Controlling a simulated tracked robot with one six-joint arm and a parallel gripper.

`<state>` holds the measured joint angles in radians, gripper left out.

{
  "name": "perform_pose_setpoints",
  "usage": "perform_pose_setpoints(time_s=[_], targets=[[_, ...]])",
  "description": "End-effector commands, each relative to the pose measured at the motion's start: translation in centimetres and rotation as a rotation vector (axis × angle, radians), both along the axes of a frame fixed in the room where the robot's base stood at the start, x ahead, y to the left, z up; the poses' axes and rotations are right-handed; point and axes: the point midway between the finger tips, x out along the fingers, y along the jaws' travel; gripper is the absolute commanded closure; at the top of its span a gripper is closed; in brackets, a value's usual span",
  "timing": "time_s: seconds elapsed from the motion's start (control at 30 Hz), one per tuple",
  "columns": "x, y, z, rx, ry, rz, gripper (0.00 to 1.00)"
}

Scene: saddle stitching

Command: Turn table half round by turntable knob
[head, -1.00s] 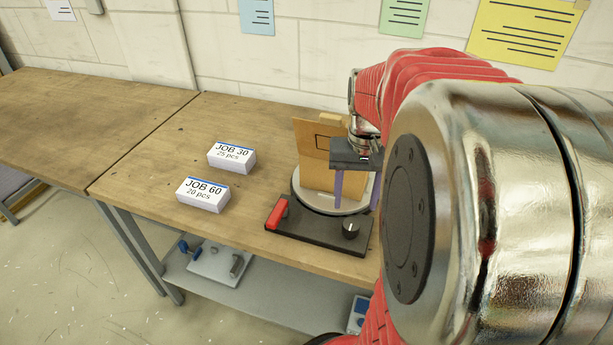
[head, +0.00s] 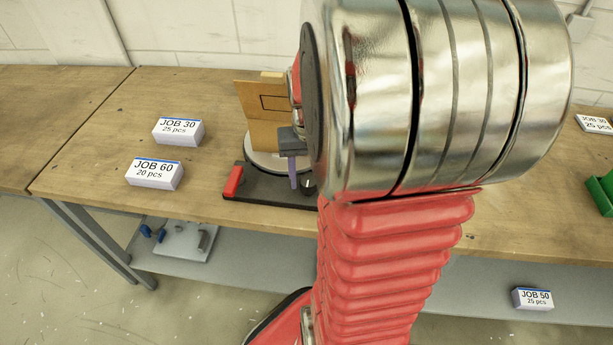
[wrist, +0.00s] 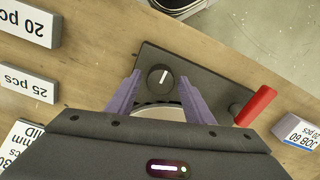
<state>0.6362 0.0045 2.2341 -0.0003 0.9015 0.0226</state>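The turntable unit is a dark base (head: 262,187) with a grey round plate (head: 258,160) on top. A wooden board (head: 262,110) stands on the plate. The turntable knob (wrist: 160,77) is black with a white mark; in the head view the knob (head: 309,186) is partly hidden by my arm. My gripper (wrist: 160,79) is open, its two purple fingers apart. In the wrist view the knob shows between the fingertips; I cannot tell whether the fingers are down around it. In the head view my gripper (head: 293,180) is close beside the knob, one finger hidden.
A red lever (wrist: 255,106) sits at the base's other end, also in the head view (head: 233,181). JOB 30 (head: 178,132) and JOB 60 (head: 154,174) boxes stand left of the unit. A green object (head: 602,193) lies far right.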

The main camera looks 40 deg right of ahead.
Motion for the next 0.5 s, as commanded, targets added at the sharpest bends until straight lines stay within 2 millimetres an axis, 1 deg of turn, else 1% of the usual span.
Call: perform_pose_setpoints(time_s=[0.03,0.07,0.5], targets=[[0.00,0.00,0.01,0.000,0.000,0.000,0.57],[0.00,0.00,0.02,0.000,0.000,0.000,0.59],[-0.01,-0.03,0.03,-0.001,0.001,0.001,0.89]])
